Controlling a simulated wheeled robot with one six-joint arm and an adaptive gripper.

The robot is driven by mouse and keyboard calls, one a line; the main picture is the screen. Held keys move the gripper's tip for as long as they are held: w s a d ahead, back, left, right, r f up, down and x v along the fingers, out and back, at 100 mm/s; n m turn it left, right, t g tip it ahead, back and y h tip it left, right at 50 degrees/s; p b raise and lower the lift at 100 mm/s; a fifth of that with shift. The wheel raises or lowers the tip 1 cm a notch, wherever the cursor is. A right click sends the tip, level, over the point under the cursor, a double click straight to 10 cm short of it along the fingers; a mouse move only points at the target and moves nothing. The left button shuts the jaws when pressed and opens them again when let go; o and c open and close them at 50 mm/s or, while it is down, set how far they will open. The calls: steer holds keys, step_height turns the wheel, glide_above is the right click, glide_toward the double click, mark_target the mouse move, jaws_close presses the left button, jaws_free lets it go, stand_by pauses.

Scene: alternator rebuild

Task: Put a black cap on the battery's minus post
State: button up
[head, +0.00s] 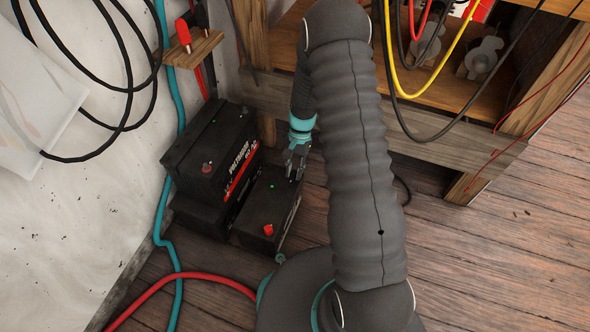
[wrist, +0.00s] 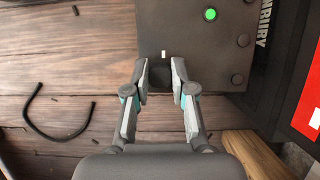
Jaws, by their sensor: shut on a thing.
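The black battery with a red cap (head: 268,229) on its near end (head: 275,200) stands on the floor. Its top face fills the upper part of the wrist view (wrist: 185,30), with a green indicator and a small white mark near the edge. My gripper (head: 294,173) is at the far end of this battery. In the wrist view my gripper (wrist: 159,74) is shut on a black cap (wrist: 160,78), held between the fingertips by the battery's edge. The minus post is hidden, and I cannot tell whether the cap touches it.
Another black battery (head: 207,148) stands higher, close to the left, stacked on a dark one. The wooden bench (head: 350,120) is behind, with hanging cables. A red cable (head: 190,277) and a teal hose (head: 164,235) run along the floor. A black hook-shaped cable (wrist: 50,138) lies on the floorboards.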

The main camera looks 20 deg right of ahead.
steer(key=o, duration=0.8)
steer(key=shift+r, duration=0.1)
steer(key=v, duration=1.1)
steer(key=shift+r, duration=0.4)
steer(key=shift+w+d, duration=0.1)
steer(key=s+r+n+t+h+p, duration=0.1)
steer(key=s+r+n+t+p, duration=0.1)
steer(key=s+r, duration=0.7)
steer(key=s+a+r+n+t+p, duration=0.1)
steer(key=s+r+n+t+p, duration=0.1)
steer(key=s+r, duration=0.6)
steer(key=s+a+r+n+t+h+p, duration=0.1)
steer(key=s+r+n+t+p, duration=0.2)
steer(key=s+r, duration=0.6)
step_height(320, 180, up, 10)
steer(key=shift+s+a+r+t+h+p, duration=0.2)
steer(key=shift+s+t+h+p, duration=0.25)
steer(key=shift+t, duration=0.65)
